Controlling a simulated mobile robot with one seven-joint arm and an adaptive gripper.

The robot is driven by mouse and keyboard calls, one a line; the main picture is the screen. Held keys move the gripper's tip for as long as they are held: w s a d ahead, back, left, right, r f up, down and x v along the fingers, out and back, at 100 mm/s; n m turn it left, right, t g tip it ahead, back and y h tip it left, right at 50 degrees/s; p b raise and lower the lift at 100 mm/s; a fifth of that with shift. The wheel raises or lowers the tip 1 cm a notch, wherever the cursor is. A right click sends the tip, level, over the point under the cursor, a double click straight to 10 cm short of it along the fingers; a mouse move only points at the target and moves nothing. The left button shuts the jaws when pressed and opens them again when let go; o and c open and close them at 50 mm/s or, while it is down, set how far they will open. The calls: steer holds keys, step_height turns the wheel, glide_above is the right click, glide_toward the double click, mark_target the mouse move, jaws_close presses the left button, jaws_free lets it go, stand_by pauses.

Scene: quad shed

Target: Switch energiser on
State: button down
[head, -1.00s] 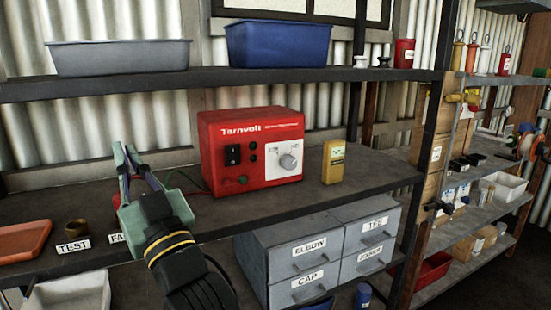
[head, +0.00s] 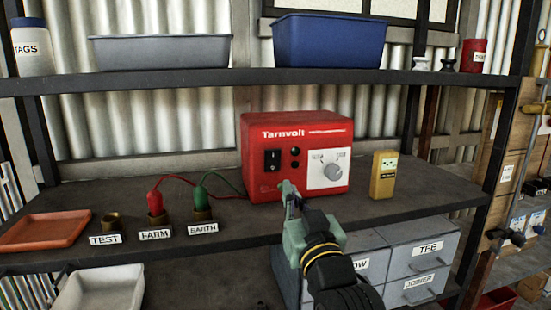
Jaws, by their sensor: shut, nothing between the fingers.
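The energiser is a red Tarnvolt box (head: 300,125) on the bench shelf. A black rocker switch (head: 272,160) is on the left of its front; I cannot tell its position. A grey knob (head: 333,172) sits on a white panel to the right, with two small dark round parts between. My gripper (head: 287,187) is shut and empty at the lower front of the box, below and slightly right of the switch. It hides part of the lower front. Whether the fingertips touch the box is unclear.
A red clip (head: 155,203) is on the FARM post and a green clip (head: 201,200) on the EARTH post. The TEST post (head: 111,221) is bare. A yellow tester (head: 383,175) stands right of the box. Grey drawers (head: 415,262) are below; a shelf (head: 225,82) runs above.

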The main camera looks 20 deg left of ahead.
mark_target(272, 152)
steer(key=p+x, duration=0.4)
steer(key=x, duration=0.9)
steer(key=shift+w+a+p, duration=0.1)
steer(key=shift+w+p, duration=0.1)
steer(key=shift+p, duration=0.2)
steer(key=shift+w+a+r, duration=0.2)
steer(key=shift+w+r, duration=0.15)
steer(key=shift+f, duration=0.1)
